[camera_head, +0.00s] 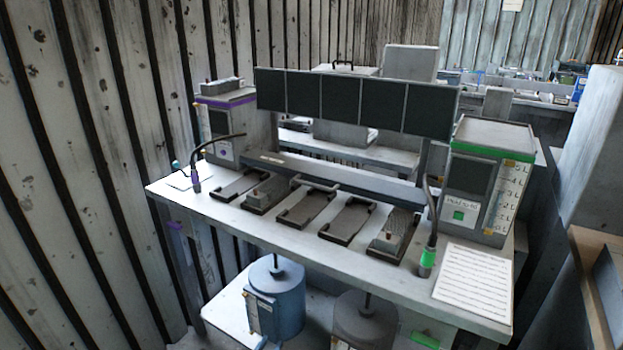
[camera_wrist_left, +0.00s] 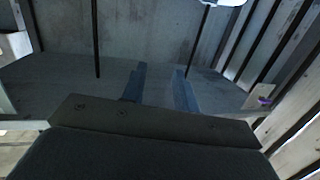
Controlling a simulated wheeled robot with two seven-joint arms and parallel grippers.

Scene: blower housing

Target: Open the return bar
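A long grey bar (camera_head: 345,178) runs along the back of the white bench (camera_head: 240,222), below a row of dark panels. It has a small pale label near its left end; I cannot tell for certain that it is the return bar. A short raised handle (camera_head: 314,183) stands in front of it, near the bench's middle. My left gripper (camera_wrist_left: 160,70) shows in the left wrist view with two bluish fingers apart and nothing between them. It faces a grey surface, and I cannot make out the bar there. Neither gripper is clear in the head view.
Several dark trays (camera_head: 305,209) lie on the bench. A green-topped unit (camera_head: 487,180) stands right, a purple-banded unit (camera_head: 225,120) left. Two thin curved stems rise from the bench. A blue canister (camera_head: 275,298) and a grey canister (camera_head: 364,322) are below. A paper sheet (camera_head: 474,278) lies front right.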

